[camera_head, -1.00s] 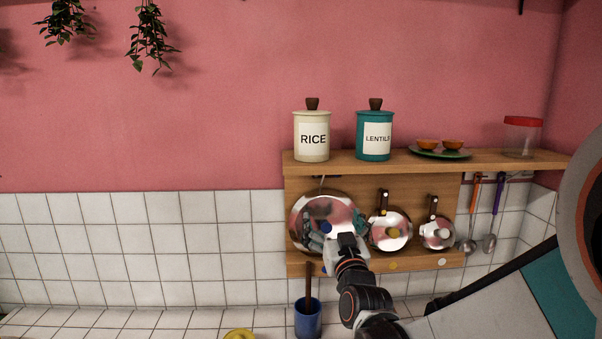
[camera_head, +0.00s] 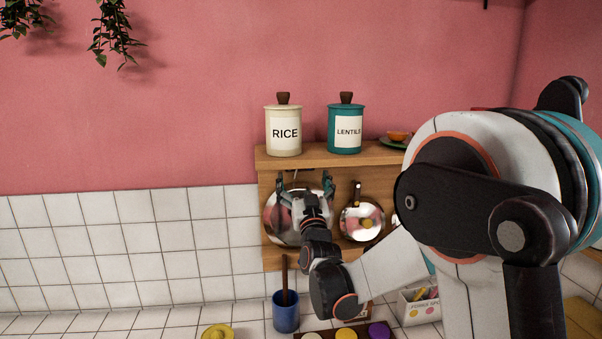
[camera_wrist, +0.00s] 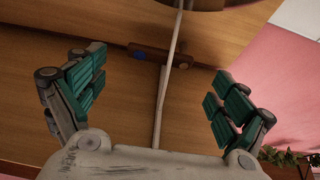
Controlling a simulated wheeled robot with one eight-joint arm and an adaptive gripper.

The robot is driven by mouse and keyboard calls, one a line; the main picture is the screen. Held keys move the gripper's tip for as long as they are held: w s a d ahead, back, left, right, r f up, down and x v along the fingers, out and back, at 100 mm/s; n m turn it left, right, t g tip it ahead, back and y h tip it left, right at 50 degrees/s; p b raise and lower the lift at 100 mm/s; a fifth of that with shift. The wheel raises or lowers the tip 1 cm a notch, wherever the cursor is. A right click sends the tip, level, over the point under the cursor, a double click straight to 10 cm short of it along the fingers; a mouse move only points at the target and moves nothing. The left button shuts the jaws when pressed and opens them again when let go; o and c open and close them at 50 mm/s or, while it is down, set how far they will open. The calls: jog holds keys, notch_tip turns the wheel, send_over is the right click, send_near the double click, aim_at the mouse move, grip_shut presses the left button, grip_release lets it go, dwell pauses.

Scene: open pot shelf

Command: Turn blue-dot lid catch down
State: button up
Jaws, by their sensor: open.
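The blue-dot catch (camera_wrist: 180,62) is a short dark wooden bar on the wooden board in the wrist view. It lies crosswise in the picture, roughly along the wood grain, with the blue dot at its left end. A thin pale rod (camera_wrist: 162,100) crosses in front of it. The large steel lid (camera_head: 281,222) hangs on the board in the head view, partly hidden behind my gripper (camera_head: 305,185). In the wrist view my gripper (camera_wrist: 160,68) is open and empty, its green-padded fingers on either side of the catch. I cannot tell whether it touches.
A smaller lid (camera_head: 360,222) hangs to the right. Rice (camera_head: 284,130) and lentil (camera_head: 346,130) canisters stand on the shelf (camera_head: 305,158) above. A blue cup (camera_head: 286,316) stands on the counter below. My arm hides the shelf's right side.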

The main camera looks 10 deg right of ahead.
jog(key=shift+x, duration=2)
jog(key=shift+c, duration=0.2)
jog(key=c, duration=1.5)
jog(key=shift+o, duration=0.2)
jog(key=shift+f+m, duration=0.1)
jog(key=shift+m, duration=0.2)
jog(key=shift+a+f+m+g+h, duration=0.4)
jog(key=shift+m+g+h, duration=0.5)
jog(key=shift+m, duration=1.7)
jog(key=shift+a+f+m+g+h, duration=0.4)
jog(key=shift+m+h, duration=0.9)
jog(key=shift+m, duration=1.3)
jog(key=shift+a+f+m+g+h, duration=0.3)
jog(key=shift+m+g+h, duration=0.65)
jog(key=shift+m, duration=1.65)
jog(key=shift+d+f, duration=0.1)
jog(key=shift+d, duration=0.05)
